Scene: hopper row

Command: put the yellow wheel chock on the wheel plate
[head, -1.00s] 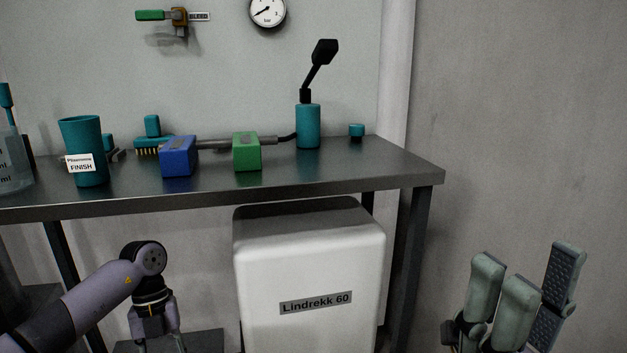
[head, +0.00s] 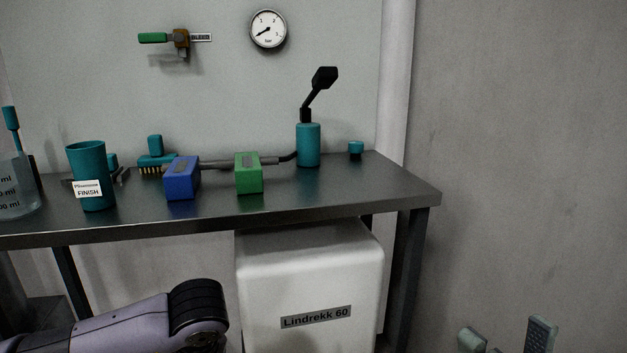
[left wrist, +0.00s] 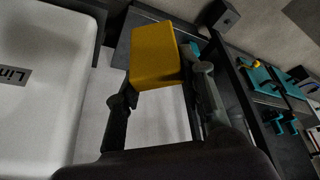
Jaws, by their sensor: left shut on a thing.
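The yellow wheel chock (left wrist: 153,52) is in the upper middle of the left wrist view. My left gripper (left wrist: 164,78) is shut on it, with one finger on each side. In the head view only my left arm shows at the bottom left; its gripper and the chock are out of that picture. A dark flat surface (left wrist: 117,58) lies behind the chock in the left wrist view; I cannot tell whether it is the wheel plate. My right gripper (head: 506,339) shows only its fingertips at the bottom right of the head view, apart and empty.
A metal bench (head: 330,205) holds a blue block (head: 181,180), a green block (head: 248,175), a teal cup (head: 90,175) and a teal cylinder with a black lever (head: 308,145). A white Lindrekk 60 cabinet (head: 310,270) stands below. The bench's right end is mostly clear.

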